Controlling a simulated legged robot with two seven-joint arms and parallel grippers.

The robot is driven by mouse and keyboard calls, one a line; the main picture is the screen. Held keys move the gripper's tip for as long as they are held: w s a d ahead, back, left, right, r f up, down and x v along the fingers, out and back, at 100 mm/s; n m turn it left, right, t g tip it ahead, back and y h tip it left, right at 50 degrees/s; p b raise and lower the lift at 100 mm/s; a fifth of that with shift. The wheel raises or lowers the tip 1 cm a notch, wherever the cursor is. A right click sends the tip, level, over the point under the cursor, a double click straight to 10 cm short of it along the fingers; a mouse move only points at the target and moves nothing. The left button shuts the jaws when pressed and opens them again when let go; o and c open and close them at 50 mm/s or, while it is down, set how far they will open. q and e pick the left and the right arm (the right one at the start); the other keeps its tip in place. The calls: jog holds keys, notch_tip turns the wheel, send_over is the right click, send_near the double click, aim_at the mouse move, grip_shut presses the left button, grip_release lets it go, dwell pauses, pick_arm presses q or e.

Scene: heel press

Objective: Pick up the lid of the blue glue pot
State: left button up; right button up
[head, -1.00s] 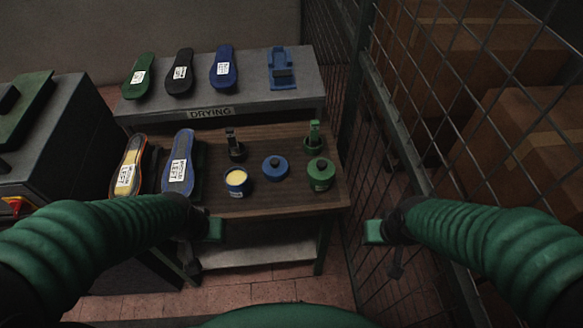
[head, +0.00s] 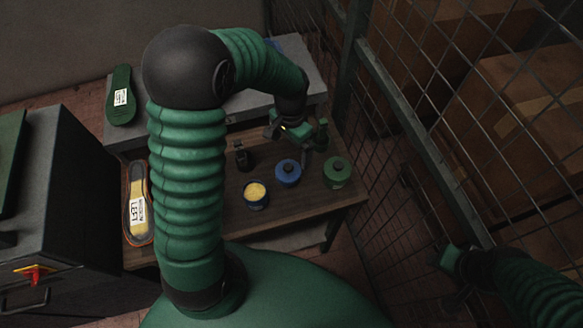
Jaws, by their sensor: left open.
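The blue glue pot (head: 255,195) stands open on the wooden table, with yellow glue showing inside. Its blue lid (head: 287,174), with a dark knob on top, lies on the table just right of the pot. My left gripper (head: 288,138) is open and empty, behind the lid in the picture and apart from it. My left arm arches over the table and hides part of the table and drying shelf. My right gripper (head: 451,260) is at the lower right, away from the table by the mesh fence; its jaws are not clear.
A closed green pot (head: 338,171) stands right of the lid. A dark brush holder (head: 243,157) is behind the blue pot, and a green one (head: 321,132) is near my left gripper. A mesh fence (head: 400,130) bounds the right.

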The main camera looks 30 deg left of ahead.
aim_at(288, 166)
pick_arm(q)
jog(key=f, duration=0.6)
jog(key=shift+a+f, duration=0.4)
notch_tip(288, 166, down, 4)
jog(key=shift+s+d+r+p, duration=0.1)
jog(key=shift+s+p, duration=0.05)
jog(key=shift+p, duration=0.35)
jog(key=shift+f, duration=0.55)
jog(key=shift+c, duration=0.4)
pick_arm(e)
jog(key=shift+a+r, duration=0.25)
jog(key=shift+r, duration=0.3)
pick_arm(q)
jog(key=shift+a, duration=0.2)
jog(key=shift+c, duration=1.4)
jog(key=c, duration=0.7)
jog(key=shift+o, duration=0.2)
jog(key=shift+d, duration=0.1)
